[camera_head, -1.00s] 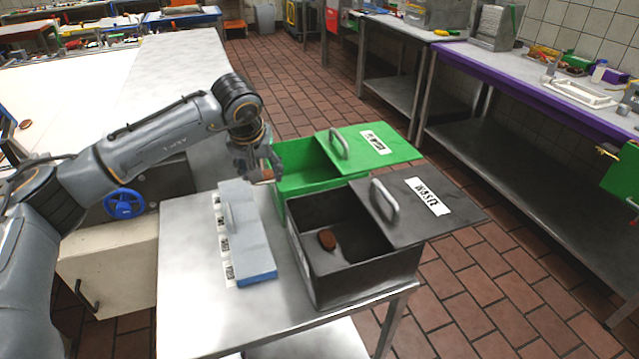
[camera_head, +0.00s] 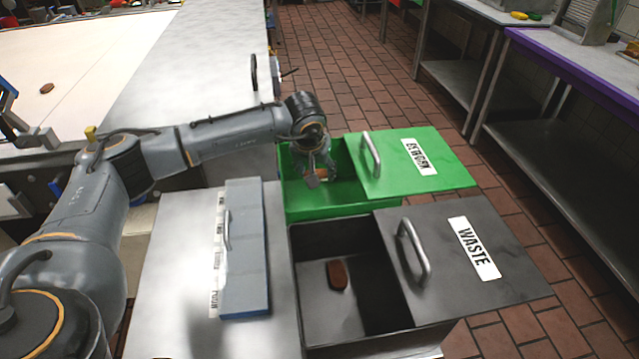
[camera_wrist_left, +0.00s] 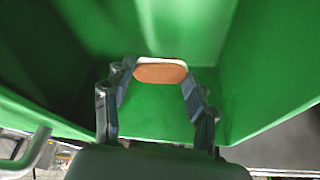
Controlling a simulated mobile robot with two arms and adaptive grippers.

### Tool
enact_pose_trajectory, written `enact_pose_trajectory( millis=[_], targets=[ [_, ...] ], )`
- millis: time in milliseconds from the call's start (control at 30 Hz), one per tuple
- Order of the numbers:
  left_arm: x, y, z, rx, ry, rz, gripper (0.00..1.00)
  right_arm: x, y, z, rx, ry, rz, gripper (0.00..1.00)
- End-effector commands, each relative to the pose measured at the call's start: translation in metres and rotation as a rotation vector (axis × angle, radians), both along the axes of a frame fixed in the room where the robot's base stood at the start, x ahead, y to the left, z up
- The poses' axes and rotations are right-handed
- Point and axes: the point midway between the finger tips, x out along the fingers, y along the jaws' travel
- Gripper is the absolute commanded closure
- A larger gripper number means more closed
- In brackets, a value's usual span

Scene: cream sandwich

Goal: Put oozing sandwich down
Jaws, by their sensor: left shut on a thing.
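The oozing sandwich (camera_wrist_left: 160,73) is a brown oval with a white layer showing along its far edge. My left gripper (camera_head: 318,178) is shut on it, with the fingers on either side of it in the left wrist view. The gripper and sandwich are in the opening of the green bin (camera_head: 240,211), between its walls. In the wrist view the green walls (camera_wrist_left: 275,60) surround them. I cannot tell how far the sandwich is above the bin floor. My right gripper is not in view.
A black bin (camera_head: 350,237) with a lid marked WASTE (camera_head: 478,248) stands in front of the green one and holds a brown sandwich (camera_head: 337,274). The green lid (camera_head: 422,178) is slid open to the right.

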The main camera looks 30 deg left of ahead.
Motion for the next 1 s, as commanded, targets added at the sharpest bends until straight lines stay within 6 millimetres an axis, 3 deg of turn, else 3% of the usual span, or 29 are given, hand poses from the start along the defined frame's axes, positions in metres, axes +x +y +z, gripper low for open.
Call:
enact_pose_trajectory(
  millis=[367,733,767,833,1000],
  targets=[
    [-0.001,0.0,-0.041,0.0,0.002,0.001,0.6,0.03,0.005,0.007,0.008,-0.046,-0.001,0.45],
    [0.0,0.0,-0.047,0.0,0.0,0.0,0.6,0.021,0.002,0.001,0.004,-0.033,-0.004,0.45],
    [0.0,0.0,-0.045,0.0,0.0,0.0,0.37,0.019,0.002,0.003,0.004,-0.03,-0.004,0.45],
    [0.0,0.0,-0.045,0.0,0.0,0.0,0.23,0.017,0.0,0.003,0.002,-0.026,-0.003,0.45],
    [0.0,0.0,-0.045,0.0,0.0,0.0,0.21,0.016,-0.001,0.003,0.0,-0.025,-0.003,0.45]
  ],
)
